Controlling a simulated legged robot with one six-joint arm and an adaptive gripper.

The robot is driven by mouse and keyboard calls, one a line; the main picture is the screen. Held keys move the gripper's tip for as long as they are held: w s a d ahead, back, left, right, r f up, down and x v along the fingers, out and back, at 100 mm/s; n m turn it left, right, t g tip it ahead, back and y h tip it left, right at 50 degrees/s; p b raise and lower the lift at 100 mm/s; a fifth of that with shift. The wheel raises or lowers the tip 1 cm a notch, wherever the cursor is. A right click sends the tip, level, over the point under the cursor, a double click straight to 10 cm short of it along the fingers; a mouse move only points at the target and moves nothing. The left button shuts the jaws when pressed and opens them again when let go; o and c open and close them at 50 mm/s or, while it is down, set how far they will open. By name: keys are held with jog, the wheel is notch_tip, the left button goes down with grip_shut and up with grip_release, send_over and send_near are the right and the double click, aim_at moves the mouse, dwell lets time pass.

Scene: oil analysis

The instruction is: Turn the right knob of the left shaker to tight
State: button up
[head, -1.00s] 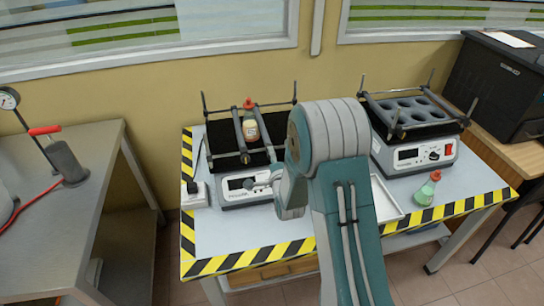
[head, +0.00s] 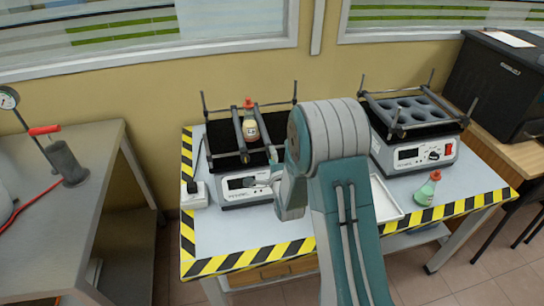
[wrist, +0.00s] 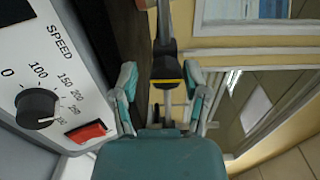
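The left shaker (head: 232,197) stands on the left of the striped table, with a white front panel and black top. Its rail frame and a bottle (head: 250,131) are on top. My arm hides its right front part in the head view. In the wrist view, the white panel (wrist: 40,55) with a black SPEED dial (wrist: 37,108) lies at left. A dark knob-like end (wrist: 166,68) with a yellow edge sits on a grey rod in the centre. My gripper (wrist: 160,75) is open, its teal fingers on either side of that end with gaps visible. Contact is not visible.
The right shaker (head: 425,158) stands at the table's right, with a green flask (head: 428,188) in front. A white tray (head: 386,203) lies beside my arm. A grey bench (head: 95,165) stands at left. A black printer (head: 500,85) stands at far right.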

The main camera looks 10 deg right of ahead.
jog(key=shift+r, duration=0.1)
jog(key=s, duration=1.1)
jog(key=shift+s, duration=0.4)
